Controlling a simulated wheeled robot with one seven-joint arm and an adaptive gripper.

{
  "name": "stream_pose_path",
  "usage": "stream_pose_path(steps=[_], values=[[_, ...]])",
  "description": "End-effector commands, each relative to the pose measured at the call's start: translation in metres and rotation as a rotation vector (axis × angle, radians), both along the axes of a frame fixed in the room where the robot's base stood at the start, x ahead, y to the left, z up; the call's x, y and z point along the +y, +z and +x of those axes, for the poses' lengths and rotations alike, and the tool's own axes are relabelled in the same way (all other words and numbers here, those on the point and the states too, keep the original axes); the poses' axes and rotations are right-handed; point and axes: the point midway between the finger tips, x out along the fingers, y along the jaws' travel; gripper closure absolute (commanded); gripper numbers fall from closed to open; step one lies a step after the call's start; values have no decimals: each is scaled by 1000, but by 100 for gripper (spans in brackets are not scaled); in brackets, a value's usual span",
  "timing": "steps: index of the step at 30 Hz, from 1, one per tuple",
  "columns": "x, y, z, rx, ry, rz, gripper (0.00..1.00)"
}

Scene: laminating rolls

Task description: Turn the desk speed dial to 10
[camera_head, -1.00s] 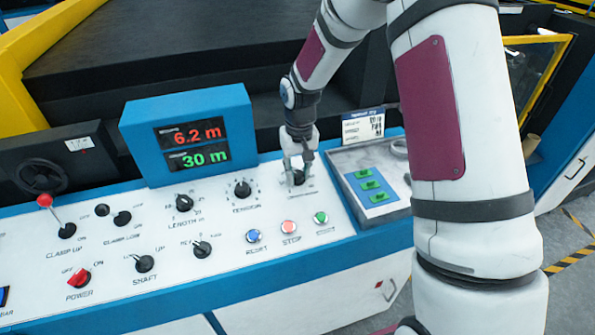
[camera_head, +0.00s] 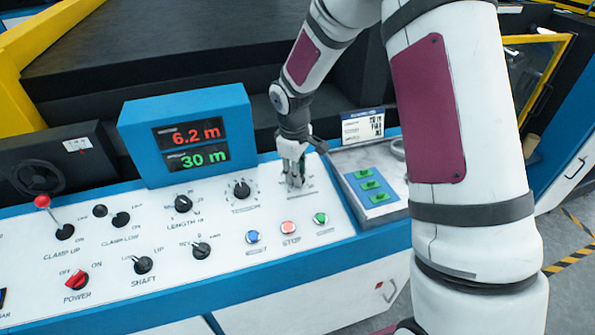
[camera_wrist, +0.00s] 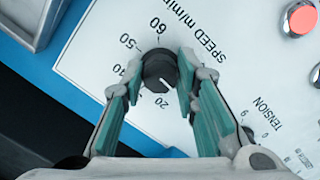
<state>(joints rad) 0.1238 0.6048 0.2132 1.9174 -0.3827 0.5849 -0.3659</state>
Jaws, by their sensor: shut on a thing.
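The speed dial (camera_wrist: 158,72) is a round black knob with a white pointer line, on the white panel beside the printed "SPEED m/min" label. My gripper (camera_wrist: 160,66) is shut on it, one teal-padded finger on each side. The pointer line faces the lower right of the wrist view, near the printed 20 (camera_wrist: 161,102). Numbers 40, 50 and 60 show to the left of and above the dial. The right finger covers the scale past 20, so the 10 mark is hidden. In the head view my gripper (camera_head: 293,180) stands over the dial and mostly hides it.
The tension dial (camera_head: 242,189) is left of my gripper. The red stop button (camera_head: 289,228), blue reset button (camera_head: 253,237) and green button (camera_head: 320,218) are in front. A grey tray (camera_head: 392,207) with green items is to the right. The display (camera_head: 190,134) reads 6.2 m and 30 m.

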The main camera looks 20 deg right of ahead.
Motion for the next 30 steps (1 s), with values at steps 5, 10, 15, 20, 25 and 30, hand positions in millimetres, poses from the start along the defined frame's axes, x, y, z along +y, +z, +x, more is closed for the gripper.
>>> stream_pose_path(steps=[5, 10, 15, 20, 25, 30], values=[[0, 0, 0, -1, 38, -6, 100], [0, 0, 0, -1, 49, -9, 100], [0, 0, 0, -1, 50, -9, 100], [0, 0, 0, -1, 49, -9, 68], [0, 0, 0, -1, 49, -8, 52], [0, 0, 0, 0, 49, -8, 52]])
